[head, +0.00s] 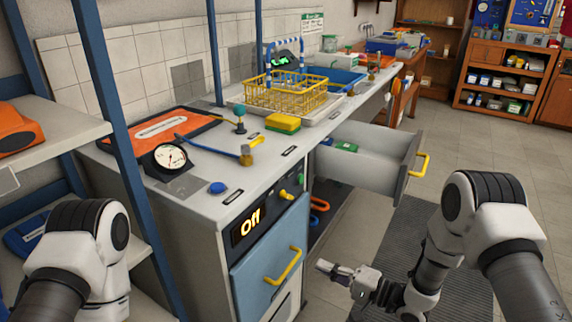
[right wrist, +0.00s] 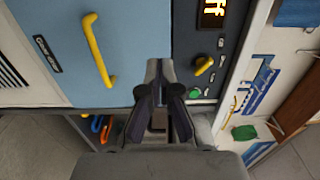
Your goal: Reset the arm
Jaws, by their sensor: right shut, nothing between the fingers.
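My right arm (head: 435,245) reaches down and bends left, over the floor in front of the bench. My right gripper (head: 336,270) is shut and empty, apart from the blue cabinet door (head: 262,262) and its yellow handle (head: 283,266). In the right wrist view its fingertips (right wrist: 160,68) meet below the door's edge and beside the panel with the yellow knob (right wrist: 203,65). My left arm (head: 85,245) shows at the lower left, folded by the shelf. My left gripper is out of view.
A drawer (head: 378,168) stands pulled out to the right, with a green item inside. The display (head: 250,222) reads "Off". The bench top holds a gauge (head: 169,157), an orange mat (head: 135,136) and a yellow basket (head: 285,94). A blue-framed shelf stands left. The floor at right is open.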

